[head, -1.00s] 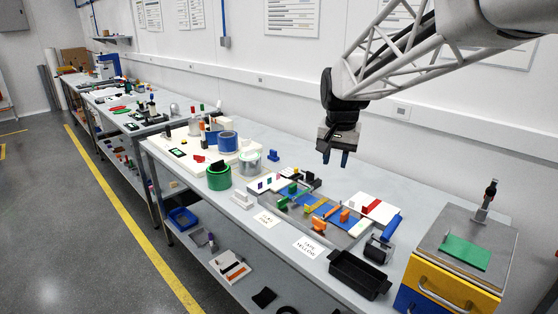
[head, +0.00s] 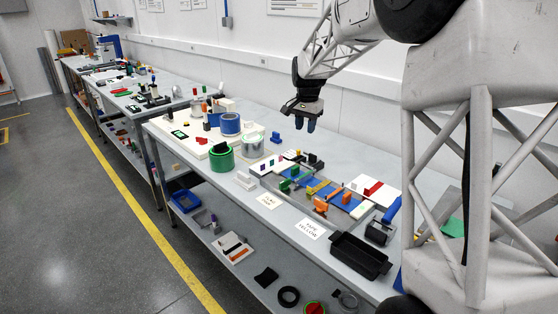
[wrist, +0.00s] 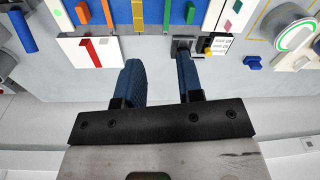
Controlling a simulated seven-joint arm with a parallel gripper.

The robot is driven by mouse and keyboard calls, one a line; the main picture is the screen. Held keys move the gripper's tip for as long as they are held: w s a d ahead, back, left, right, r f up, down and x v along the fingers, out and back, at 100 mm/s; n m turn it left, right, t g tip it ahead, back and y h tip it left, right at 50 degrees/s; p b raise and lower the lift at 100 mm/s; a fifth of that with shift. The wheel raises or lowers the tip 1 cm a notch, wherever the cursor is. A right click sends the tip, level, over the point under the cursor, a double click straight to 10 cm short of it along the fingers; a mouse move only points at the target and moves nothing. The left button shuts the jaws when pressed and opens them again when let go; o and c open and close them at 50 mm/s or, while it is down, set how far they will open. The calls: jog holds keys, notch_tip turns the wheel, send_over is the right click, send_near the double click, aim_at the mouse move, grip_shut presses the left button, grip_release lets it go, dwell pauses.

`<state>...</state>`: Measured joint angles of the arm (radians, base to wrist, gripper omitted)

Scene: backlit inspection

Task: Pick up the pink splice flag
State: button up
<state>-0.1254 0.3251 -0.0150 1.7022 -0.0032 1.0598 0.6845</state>
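I cannot pick out the pink splice flag for certain. A small pink patch (wrist: 228,24) shows on a white panel (wrist: 232,12) at the top of the wrist view, below a teal patch. My gripper (head: 304,124) hangs over the back of the bench, above its surface, near the wall. In the wrist view my gripper (wrist: 160,78) has its two blue fingers apart with nothing between them. A dark block with a yellow piece beside it lies beyond the right finger, left of the pink patch.
A black tray (head: 360,256) stands at the front edge. Bare bench lies along the wall.

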jog(key=w+a+f+m, duration=0.1)
jog(key=w+a+f, duration=0.3)
jog(key=w+f, duration=0.5)
jog(key=m, duration=0.2)
send_over(280, 157)
notch_tip(280, 157, down, 6)
jog(key=shift+f+g, duration=0.25)
jog(key=shift+g, duration=0.15)
jog(key=shift+f, duration=1.35)
jog(key=shift+a+f, duration=0.1)
jog(key=shift+f, duration=2.5)
jog(key=shift+c, duration=0.5)
grip_shut()
